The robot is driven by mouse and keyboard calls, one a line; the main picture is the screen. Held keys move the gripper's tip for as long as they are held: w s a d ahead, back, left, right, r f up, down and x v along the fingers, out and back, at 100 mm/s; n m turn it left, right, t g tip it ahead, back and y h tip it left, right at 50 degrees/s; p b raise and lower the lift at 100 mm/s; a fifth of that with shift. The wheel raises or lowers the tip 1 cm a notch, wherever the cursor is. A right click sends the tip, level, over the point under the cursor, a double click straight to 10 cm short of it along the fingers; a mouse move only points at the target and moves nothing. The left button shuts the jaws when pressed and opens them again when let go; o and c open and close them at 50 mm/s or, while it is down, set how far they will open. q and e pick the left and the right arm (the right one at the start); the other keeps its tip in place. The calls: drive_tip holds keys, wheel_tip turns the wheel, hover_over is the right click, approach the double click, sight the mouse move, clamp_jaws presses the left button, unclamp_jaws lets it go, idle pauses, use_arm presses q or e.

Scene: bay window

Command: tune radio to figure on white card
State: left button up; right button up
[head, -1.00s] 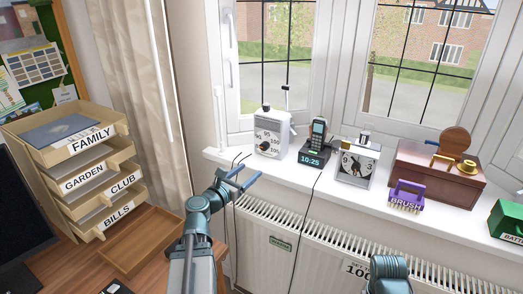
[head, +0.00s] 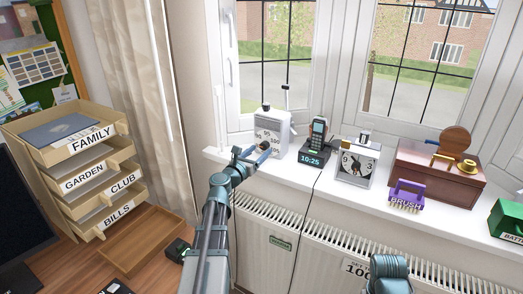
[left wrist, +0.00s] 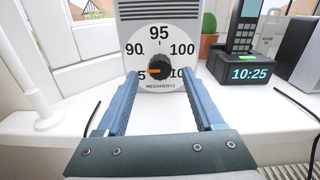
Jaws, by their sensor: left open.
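The grey radio (head: 272,128) stands on the windowsill's left part. In the left wrist view its white dial (left wrist: 137,65) reads 90, 95, 100 and MEGAHERTZ; the lower numbers are partly covered. The black knob (left wrist: 160,66) has an orange pointer directed left, slightly downward, below 90. My left gripper (head: 256,154) is open, its blue fingers spread on either side of the knob in the wrist view; I cannot tell whether they touch it. The white card (head: 355,267) on the radiator shows a figure starting "10"; my right arm hides its end. My right gripper is out of view.
A phone on its dock (head: 313,152) reading 10:25 stands close right of the radio. Further right are a silver box (head: 356,170), a purple brush (head: 406,198), a wooden box (head: 450,184) and a green box (head: 508,220). Letter trays (head: 85,165) stand left.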

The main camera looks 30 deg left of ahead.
use_arm(q)
drive_tip(key=shift+w, duration=1.1)
drive_tip(key=shift+c, duration=0.2)
clamp_jaws()
